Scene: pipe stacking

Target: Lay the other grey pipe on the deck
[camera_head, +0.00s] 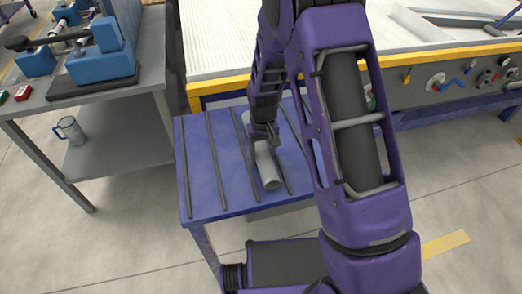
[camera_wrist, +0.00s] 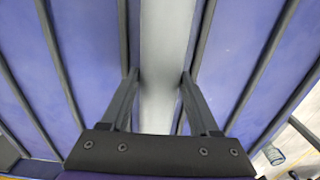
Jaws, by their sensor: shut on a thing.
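A grey pipe (camera_head: 267,168) lies lengthwise along the dark ribs of a blue table-like deck (camera_head: 200,205). My gripper (camera_head: 266,136) is at the pipe's far end, pointing down. In the wrist view, the pipe (camera_wrist: 165,50) runs between my two fingers (camera_wrist: 159,88), with dark ribs on either side of it. My gripper is shut on the pipe. I cannot tell whether the pipe touches the deck or is slightly above it. Only one grey pipe shows; my arm hides the right part of the deck.
A grey workbench (camera_head: 120,110) with blue fixtures stands on the left, with a mug (camera_head: 70,130) on its lower shelf. A machine with a yellow edge (camera_head: 222,83) and a control panel (camera_head: 450,78) is behind the deck. The deck's left side is clear.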

